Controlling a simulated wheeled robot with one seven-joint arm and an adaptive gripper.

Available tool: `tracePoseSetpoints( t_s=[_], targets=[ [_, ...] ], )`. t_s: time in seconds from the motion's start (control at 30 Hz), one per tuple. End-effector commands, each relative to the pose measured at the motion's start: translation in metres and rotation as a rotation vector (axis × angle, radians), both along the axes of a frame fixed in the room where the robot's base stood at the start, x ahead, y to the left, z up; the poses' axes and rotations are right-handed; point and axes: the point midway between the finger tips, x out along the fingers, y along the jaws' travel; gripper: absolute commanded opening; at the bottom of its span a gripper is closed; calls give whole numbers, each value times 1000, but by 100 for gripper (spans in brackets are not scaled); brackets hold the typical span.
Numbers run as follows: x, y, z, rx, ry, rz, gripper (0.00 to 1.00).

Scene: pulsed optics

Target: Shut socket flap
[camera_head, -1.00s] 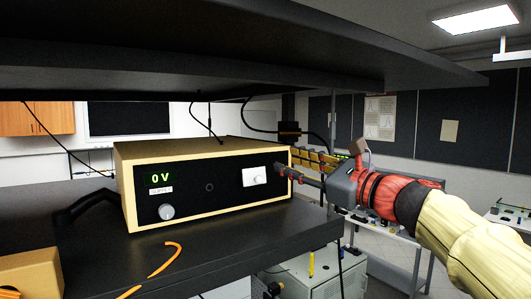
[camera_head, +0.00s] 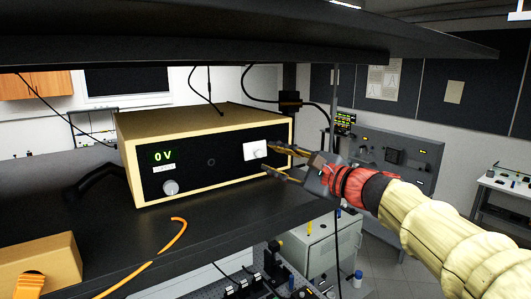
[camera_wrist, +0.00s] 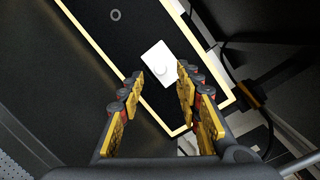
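A power supply box (camera_head: 150,187) with a black front and tan frame stands on the dark shelf. A small white plate (camera_head: 254,151) with a round bump sits at the right of its front and looks like the socket flap; I cannot tell how far it stands open. In the wrist view the white plate (camera_wrist: 153,56) lies ahead, between and just beyond my fingertips. My gripper (camera_head: 271,160) is open and empty, close to the right front of the box. I cannot tell whether a finger touches the plate.
The front also carries a green "0 V" display (camera_head: 163,155), a grey knob (camera_head: 170,187) and a small round hole (camera_head: 211,162). An orange cable (camera_head: 178,240) lies on the shelf (camera_head: 225,215) below. A dark upper shelf (camera_head: 250,45) hangs above the box.

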Motion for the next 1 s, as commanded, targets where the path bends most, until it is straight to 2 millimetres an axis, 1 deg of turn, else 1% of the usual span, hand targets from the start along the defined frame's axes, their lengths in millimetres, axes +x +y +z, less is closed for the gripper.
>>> tracePoseSetpoints(
  t_s=[0.03,0.1,0.3,0.63,1.0],
  targets=[
    [6,7,1,-1,2,3,34],
    [13,14,2,0,1,3,34],
    [25,26,1,0,0,0,34],
    [27,28,1,1,-1,-1,33],
    [27,27,1,1,-1,-1,12]
  ],
)
